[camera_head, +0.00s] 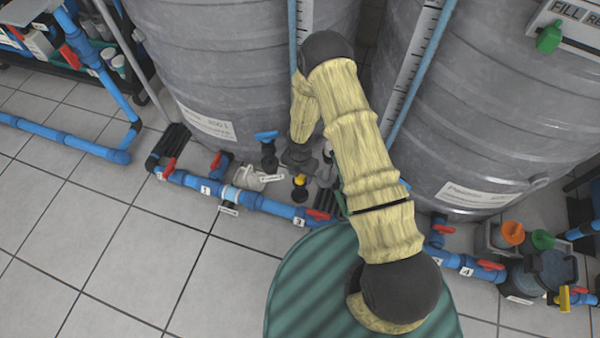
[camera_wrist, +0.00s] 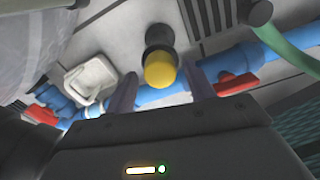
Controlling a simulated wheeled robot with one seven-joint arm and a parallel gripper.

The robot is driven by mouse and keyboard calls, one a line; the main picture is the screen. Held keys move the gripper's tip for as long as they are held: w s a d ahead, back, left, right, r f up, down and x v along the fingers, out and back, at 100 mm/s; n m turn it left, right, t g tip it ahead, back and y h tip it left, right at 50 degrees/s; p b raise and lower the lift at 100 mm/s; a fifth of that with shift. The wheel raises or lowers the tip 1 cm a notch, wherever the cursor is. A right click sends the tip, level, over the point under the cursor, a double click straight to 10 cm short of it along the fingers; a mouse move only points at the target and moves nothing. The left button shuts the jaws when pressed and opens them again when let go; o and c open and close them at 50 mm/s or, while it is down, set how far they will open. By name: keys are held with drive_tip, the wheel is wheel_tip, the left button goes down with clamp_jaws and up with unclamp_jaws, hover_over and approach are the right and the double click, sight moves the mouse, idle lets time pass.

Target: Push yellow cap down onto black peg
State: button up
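The yellow cap (camera_head: 300,181) is near the blue pipe between the two tanks, just below my gripper in the head view. The black peg (camera_head: 300,195) shows directly below the cap. In the wrist view the round yellow cap (camera_wrist: 160,71) overlaps one end of the black peg (camera_wrist: 159,37); whether it is fully seated cannot be told. My gripper (camera_wrist: 160,84) is open, with its two dark fingers apart on either side of the cap in the picture. No contact with the cap is visible. In the head view my gripper (camera_head: 300,157) is small and its fingers are unclear.
Large grey tanks (camera_head: 235,70) stand behind. A blue pipe (camera_head: 270,205) with red valve handles (camera_head: 317,214) runs along the floor beside the peg. A whitish fitting (camera_wrist: 90,78) lies left of the cap in the wrist view. Tiled floor (camera_head: 130,255) is clear in front.

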drive_tip(key=shift+o, duration=0.2)
drive_tip(key=shift+r, duration=0.1)
wheel_tip(320, 180, up, 17)
drive_tip(key=p, duration=0.9)
drive_tip(key=shift+r, duration=0.1)
drive_tip(key=s+d+r+m+t+p, duration=0.15)
drive_tip(key=s+d+r+m, duration=0.3)
drive_tip(key=r+m, duration=0.6)
drive_tip(key=s+d+r+m+p, duration=0.2)
drive_tip(key=s+d+r+m, duration=0.25)
drive_tip(key=r+m, duration=0.6)
drive_tip(key=s+d+r+m+t+p, duration=0.1)
drive_tip(key=s+d+r+m, duration=0.3)
drive_tip(key=r+m, duration=0.65)
wheel_tip(320, 180, up, 40)
drive_tip(key=n+p, duration=0.1)
drive_tip(key=p, duration=3.7)
drive_tip(key=shift+w+d+f+n, duration=0.15)
drive_tip(key=shift+w+d+n, duration=0.15)
drive_tip(key=shift+n, duration=0.05)
